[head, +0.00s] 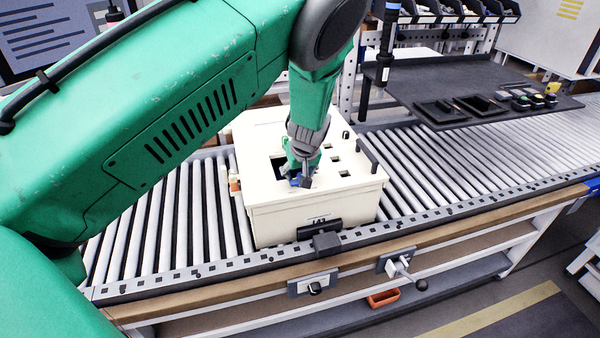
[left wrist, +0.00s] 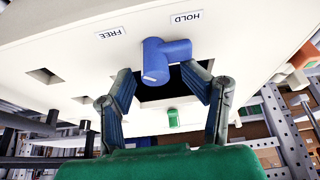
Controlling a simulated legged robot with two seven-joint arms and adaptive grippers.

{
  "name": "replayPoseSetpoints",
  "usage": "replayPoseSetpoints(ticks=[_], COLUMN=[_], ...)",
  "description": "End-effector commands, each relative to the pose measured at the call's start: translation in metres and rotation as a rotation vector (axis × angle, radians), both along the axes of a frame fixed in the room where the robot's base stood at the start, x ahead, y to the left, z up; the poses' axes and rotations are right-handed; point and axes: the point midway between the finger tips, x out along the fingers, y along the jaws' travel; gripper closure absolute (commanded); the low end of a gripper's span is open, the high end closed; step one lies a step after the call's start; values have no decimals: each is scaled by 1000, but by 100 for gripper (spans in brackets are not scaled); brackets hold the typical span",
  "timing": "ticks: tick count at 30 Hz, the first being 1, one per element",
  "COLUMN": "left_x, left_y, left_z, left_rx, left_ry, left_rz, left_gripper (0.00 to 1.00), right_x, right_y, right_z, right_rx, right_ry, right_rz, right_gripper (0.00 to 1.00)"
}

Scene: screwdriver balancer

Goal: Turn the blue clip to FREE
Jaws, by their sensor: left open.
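The blue clip (left wrist: 158,58) is on the cream box's top panel (head: 272,125), above a dark square opening in the left wrist view. Its short arm extends right, toward the HOLD label (left wrist: 187,18); the FREE label (left wrist: 110,33) is left of it. Both labels appear upside down. My left gripper (left wrist: 160,76) is open, with one finger on each side of the clip's near end. I cannot tell whether either finger touches it. In the head view, the left gripper (head: 301,181) is low over the box and partly hides the clip (head: 294,182). My right gripper is not seen.
The box stands on a roller conveyor (head: 430,160), with free rollers on both sides. A black handle (head: 367,153) stands up at the box's right side. A dark tray table (head: 470,90) is behind, to the right. A small green tab (left wrist: 173,117) sits near the opening.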

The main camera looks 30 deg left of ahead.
Motion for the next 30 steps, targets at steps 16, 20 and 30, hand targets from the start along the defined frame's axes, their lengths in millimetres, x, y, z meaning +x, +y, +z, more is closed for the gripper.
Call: replayPoseSetpoints(ticks=[16, 20, 30], left_x=[-20, -21, -25], left_y=[-26, -28, -29], left_z=[72, 89, 103], left_rx=[-4, -7, -7], left_ry=[15, 12, 8], left_rz=[0, 0, 1], left_gripper=[43, 43, 43], right_x=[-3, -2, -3], right_y=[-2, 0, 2], right_z=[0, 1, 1], right_rx=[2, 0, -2], right_ry=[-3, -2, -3], right_rz=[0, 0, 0], right_gripper=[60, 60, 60])
